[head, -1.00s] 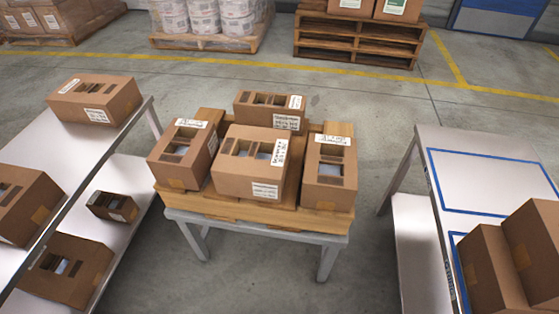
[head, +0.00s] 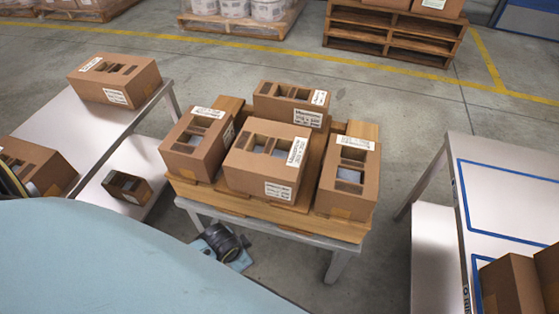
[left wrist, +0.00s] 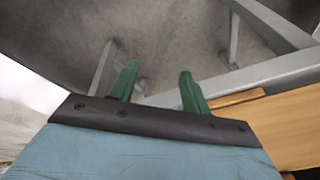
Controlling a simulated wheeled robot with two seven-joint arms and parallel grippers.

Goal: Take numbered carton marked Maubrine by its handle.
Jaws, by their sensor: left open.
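Several brown cartons with dark cut-outs in their tops stand on a wooden board (head: 206,193) on a grey table (head: 350,250). One is at the back (head: 266,109), one at the left (head: 187,163), one at the front middle (head: 240,178) and one at the right (head: 340,202). Each bears a white label. The back carton's label seems to begin with Maubrine, but the print is too small to be sure. In the left wrist view my left gripper (left wrist: 157,72) has its green fingers apart and empty, beside the table's legs and the board's edge. My right gripper is out of view.
A white bench (head: 95,130) at left bears cartons, with a small carton (head: 125,187) on its lower shelf. A blue-lined bench (head: 510,200) with cartons stands at right. Pallets stand at the back. Open floor lies behind the table.

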